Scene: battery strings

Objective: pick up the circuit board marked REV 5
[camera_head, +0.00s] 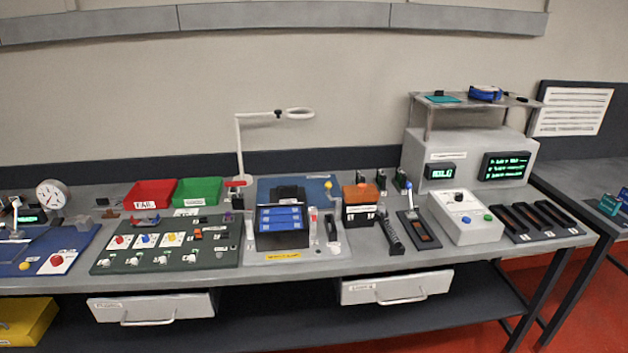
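No marking reading REV 5 is legible in this view. A flat teal piece (442,99) that looks like a circuit board lies on the raised shelf at the back right, with a small dark part on it. My gripper is not in view.
The raised shelf (515,101) also bears a blue coil (485,93). Below it stand a grey cabinet with green displays (506,165), a white box with knobs (465,217) and dark slotted trays (540,220). Red (150,194) and green (198,190) bins stand left. Two drawers hang below.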

